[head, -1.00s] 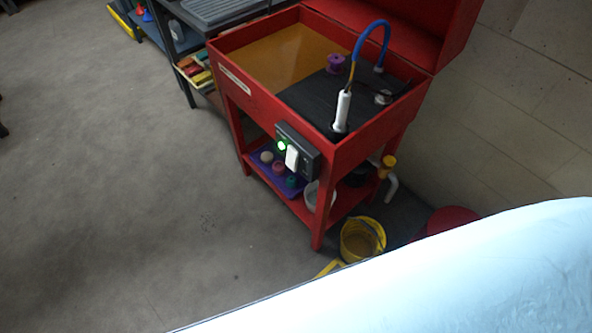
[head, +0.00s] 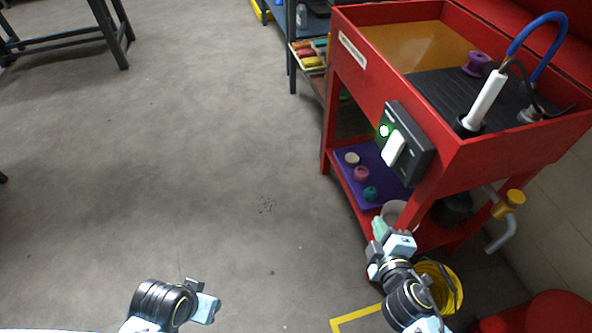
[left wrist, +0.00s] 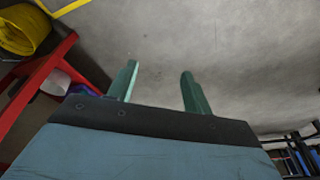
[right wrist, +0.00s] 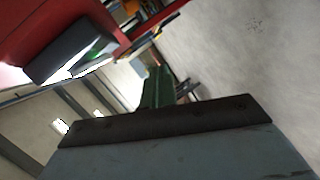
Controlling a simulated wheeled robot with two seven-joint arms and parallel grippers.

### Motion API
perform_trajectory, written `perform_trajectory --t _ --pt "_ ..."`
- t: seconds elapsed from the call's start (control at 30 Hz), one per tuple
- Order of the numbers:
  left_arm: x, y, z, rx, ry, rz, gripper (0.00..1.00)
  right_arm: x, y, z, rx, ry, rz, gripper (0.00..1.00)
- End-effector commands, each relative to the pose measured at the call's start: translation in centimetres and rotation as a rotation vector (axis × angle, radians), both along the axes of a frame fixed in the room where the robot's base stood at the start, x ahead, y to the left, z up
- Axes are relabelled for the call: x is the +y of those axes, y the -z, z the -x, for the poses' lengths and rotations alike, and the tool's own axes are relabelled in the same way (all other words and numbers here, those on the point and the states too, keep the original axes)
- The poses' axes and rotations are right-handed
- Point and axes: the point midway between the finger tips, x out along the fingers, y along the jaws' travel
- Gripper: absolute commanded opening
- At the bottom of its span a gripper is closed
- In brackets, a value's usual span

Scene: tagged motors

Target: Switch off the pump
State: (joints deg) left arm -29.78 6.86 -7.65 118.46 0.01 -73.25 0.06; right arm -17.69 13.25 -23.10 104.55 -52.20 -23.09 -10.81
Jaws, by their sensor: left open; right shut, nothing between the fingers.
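The pump's dark switch box (head: 410,145) is fixed to the front of the red parts washer (head: 352,60). It has a lit green lamp (head: 384,131) and a white switch paddle (head: 394,148). The box also shows in the right wrist view (right wrist: 68,47), upper left, with a green glow. My right gripper (head: 379,228) is shut and empty, below the box near the washer's lower shelf, apart from the switch. Its green fingers are together in the right wrist view (right wrist: 155,86). My left gripper (left wrist: 157,85) is open and empty, away from the washer over the floor.
A purple mat (head: 350,182) with small coloured pieces lies on the lower shelf. A yellow bucket (head: 447,275) stands on the floor by the washer, with a red container (head: 545,315) to its right. The floor at left is clear up to a dark table frame (head: 75,40).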

Motion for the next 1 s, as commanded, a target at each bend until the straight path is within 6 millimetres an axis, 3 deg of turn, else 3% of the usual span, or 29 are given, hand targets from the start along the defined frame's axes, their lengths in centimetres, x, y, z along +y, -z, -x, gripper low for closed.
perform_trajectory --t 0.13,0.3,0.77,1.0 --pt "0.1 -2.2 0.2 -0.027 -0.002 0.0 0.5 1.2 -4.5 -0.7 -0.186 -0.036 0.076 0.0" --pt "0.2 -4.2 0.6 -0.039 -0.005 0.0 0.5 1.6 -7.9 -0.6 -0.289 -0.044 0.12 0.0" --pt "0.2 -4.8 0.7 -0.04 -0.004 0.0 0.5 1.7 -8.6 -0.8 -0.306 -0.044 0.126 0.0" --pt "0.2 -4.8 0.7 -0.041 -0.004 0.0 0.5 2.0 -8.6 -3.6 -0.309 -0.045 0.126 0.0"
